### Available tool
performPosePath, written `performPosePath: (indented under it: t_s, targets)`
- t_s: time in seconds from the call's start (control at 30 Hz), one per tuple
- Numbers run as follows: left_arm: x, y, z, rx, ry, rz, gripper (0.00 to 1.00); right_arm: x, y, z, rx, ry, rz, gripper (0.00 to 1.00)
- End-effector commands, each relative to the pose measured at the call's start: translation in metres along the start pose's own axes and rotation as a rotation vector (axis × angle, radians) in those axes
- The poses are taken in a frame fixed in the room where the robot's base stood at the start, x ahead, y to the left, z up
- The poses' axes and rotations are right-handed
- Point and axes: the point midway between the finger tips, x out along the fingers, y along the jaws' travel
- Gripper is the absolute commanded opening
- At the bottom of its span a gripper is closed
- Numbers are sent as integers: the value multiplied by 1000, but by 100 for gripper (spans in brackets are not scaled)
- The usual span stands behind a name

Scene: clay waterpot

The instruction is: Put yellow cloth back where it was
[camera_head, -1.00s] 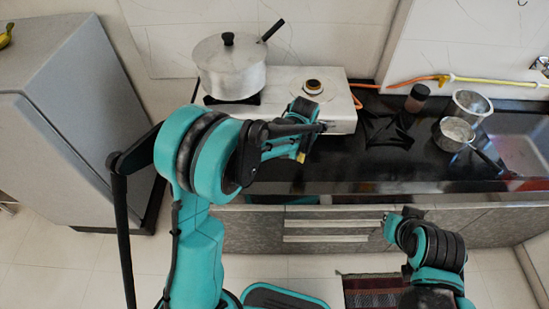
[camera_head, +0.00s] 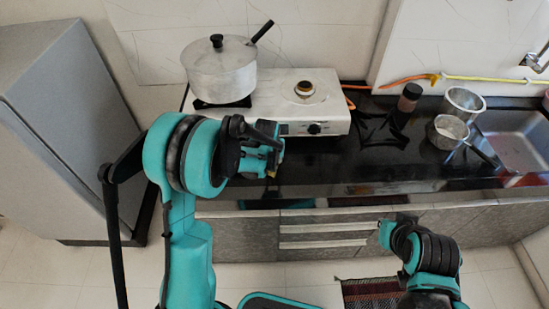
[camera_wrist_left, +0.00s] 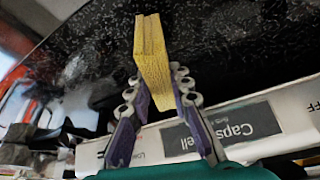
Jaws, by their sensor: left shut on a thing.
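My left gripper (camera_head: 268,165) hangs over the black counter, in front of the white stove's left part. In the left wrist view the left gripper (camera_wrist_left: 158,88) is shut on the yellow cloth (camera_wrist_left: 152,50), a narrow folded strip sticking out past the fingertips. In the head view only a tiny yellow spot shows below the gripper; the arm hides the rest. My right gripper (camera_head: 384,233) is low in front of the cabinet drawers, away from the cloth. Its fingers are too small to read.
The white stove (camera_head: 318,88) carries a lidded pot (camera_head: 219,72). To its right are a dark jar (camera_head: 410,97), a black stand (camera_head: 380,131), a metal pot (camera_head: 463,104), a saucepan (camera_head: 447,132) and the sink (camera_head: 515,150). The black counter (camera_head: 330,170) has free room in front of the stove.

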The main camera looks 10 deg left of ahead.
Motion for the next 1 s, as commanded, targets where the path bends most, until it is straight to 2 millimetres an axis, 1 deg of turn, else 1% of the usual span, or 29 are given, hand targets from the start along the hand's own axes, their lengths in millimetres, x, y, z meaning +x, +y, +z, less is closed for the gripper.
performPosePath:
  t_s: [0.17,0.2,0.23,0.27,0.53,0.67,0.77,1.0]
  targets:
    - [4,0,2,0,0,0,0,4,0,3,0,0,0,0]
    - [3,0,1,0,0,0,30,3,0,2,0,0,0,0]
    - [3,0,1,0,0,0,38,2,0,2,0,0,0,0]
    - [3,0,1,0,0,0,40,2,0,2,0,0,0,0]
    - [2,0,1,0,0,0,40,2,0,1,0,0,0,0]
    - [-6,0,-1,0,0,0,40,-2,0,-2,0,0,0,0]
    - [-22,0,-1,0,0,0,40,-7,0,-5,0,0,0,0]
    - [-78,0,-1,0,0,0,40,-21,0,-15,0,0,0,0]
